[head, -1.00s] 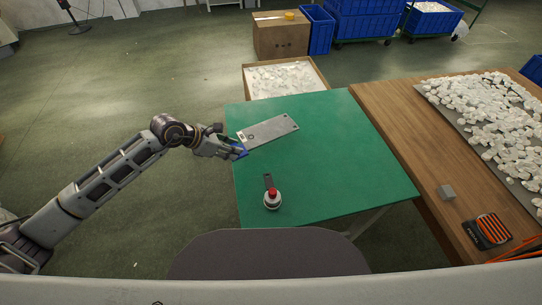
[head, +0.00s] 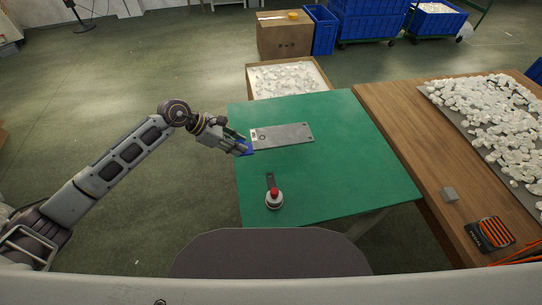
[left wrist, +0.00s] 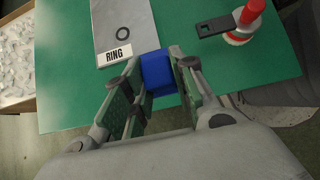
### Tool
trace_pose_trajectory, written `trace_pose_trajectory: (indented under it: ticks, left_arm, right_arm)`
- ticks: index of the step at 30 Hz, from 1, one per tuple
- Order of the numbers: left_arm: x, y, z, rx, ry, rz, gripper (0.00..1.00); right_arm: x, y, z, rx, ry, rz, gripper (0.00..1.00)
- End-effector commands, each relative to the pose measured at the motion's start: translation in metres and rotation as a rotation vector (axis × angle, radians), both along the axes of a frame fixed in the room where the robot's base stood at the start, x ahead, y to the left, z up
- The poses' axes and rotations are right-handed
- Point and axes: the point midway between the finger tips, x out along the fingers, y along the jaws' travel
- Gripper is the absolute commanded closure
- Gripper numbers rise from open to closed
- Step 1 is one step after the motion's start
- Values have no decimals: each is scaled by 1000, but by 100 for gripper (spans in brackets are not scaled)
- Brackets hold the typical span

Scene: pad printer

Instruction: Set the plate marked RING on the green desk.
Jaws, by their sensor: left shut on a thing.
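The grey plate marked RING (head: 285,134) is over the left part of the green desk (head: 335,165), near its far left edge. In the left wrist view the plate (left wrist: 124,18) shows a dark ring and a white RING label. A blue block (left wrist: 158,74) is at the plate's labelled end. My left gripper (head: 243,148) is shut on this blue block, with a finger on each side of it in the left wrist view (left wrist: 155,62). I cannot tell whether the plate touches the desk or hangs just above it. My right gripper is out of view.
A red-topped tool (head: 274,198) with a dark flat piece stands near the desk's front left. A wooden table (head: 400,130) with white pieces adjoins on the right. A box of white pieces (head: 250,80) stands behind the desk. The desk's middle and right are clear.

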Motion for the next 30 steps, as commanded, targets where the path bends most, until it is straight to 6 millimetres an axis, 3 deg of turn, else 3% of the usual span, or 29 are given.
trace_pose_trajectory:
  ticks: [5,18,30]
  left_arm:
    - [0,0,-8,-1,2,1,100]
    - [0,0,-59,-1,1,2,100]
    - [0,0,-63,-1,0,1,100]
  right_arm:
    - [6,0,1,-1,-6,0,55]
    - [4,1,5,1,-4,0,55]
    - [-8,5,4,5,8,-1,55]
